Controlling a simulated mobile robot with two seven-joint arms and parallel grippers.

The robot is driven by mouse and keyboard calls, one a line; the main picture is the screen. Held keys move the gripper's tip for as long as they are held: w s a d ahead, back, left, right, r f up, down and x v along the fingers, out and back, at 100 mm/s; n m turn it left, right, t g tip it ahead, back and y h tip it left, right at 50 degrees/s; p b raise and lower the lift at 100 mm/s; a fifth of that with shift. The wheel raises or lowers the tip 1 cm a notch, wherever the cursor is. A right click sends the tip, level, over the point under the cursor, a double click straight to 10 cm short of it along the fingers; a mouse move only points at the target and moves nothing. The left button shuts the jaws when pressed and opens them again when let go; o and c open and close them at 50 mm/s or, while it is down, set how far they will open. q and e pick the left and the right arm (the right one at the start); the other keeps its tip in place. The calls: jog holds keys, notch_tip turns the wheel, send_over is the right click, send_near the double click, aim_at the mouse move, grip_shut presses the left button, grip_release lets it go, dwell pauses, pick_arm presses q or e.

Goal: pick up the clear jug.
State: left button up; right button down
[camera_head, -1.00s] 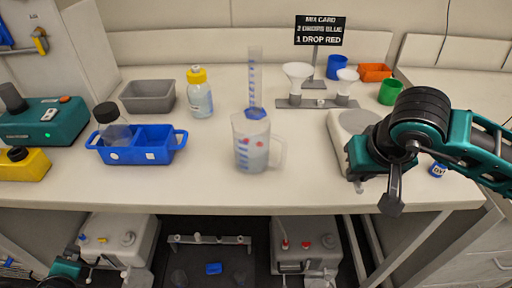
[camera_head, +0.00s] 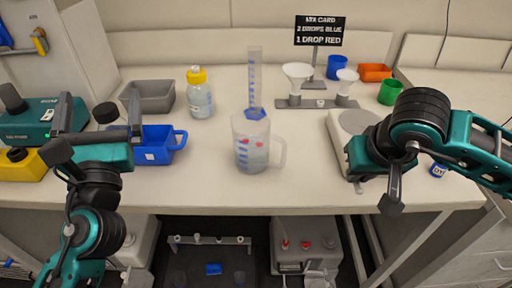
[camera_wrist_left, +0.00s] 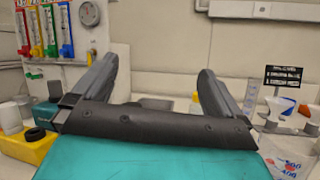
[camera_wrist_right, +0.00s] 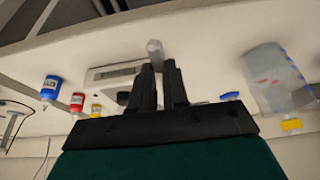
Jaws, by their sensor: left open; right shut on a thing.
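The clear jug (camera_head: 250,155), with blue markings, red spots and a handle on its right, stands upright near the middle of the bench. It also shows at the lower right of the left wrist view (camera_wrist_left: 292,166) and at the right of the right wrist view (camera_wrist_right: 276,82). My left gripper (camera_head: 100,122) is open and empty, over the front left of the bench, well left of the jug. My right gripper (camera_wrist_right: 157,70) is shut on a small pale cylindrical thing (camera_wrist_right: 154,48), right of the jug; the grip is partly hidden.
A blue caddy (camera_head: 168,153) stands between my left gripper and the jug. A graduated cylinder (camera_head: 255,80) stands just behind the jug, and a yellow-capped bottle (camera_head: 199,98) behind it to the left. A funnel stand (camera_head: 318,103) is at the back right. Bench in front of the jug is clear.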

pick_arm(q)
jog(key=w+d+f+m+g+h, duration=0.15)
jog(key=d+f+h, duration=0.35)
jog(key=d+f, duration=0.55)
jog(key=m+g+h, duration=0.2)
jog(key=g+h, duration=0.1)
jog(key=h, duration=0.1)
send_near(256, 128)
jog(key=x, duration=0.6)
jog(key=shift+w, duration=0.15)
jog(key=shift+c, duration=0.2)
jog(key=shift+r, duration=0.1)
jog(key=c, duration=1)
notch_tip(256, 128, up, 10)
pick_arm(e)
jog(key=shift+f, duration=0.1)
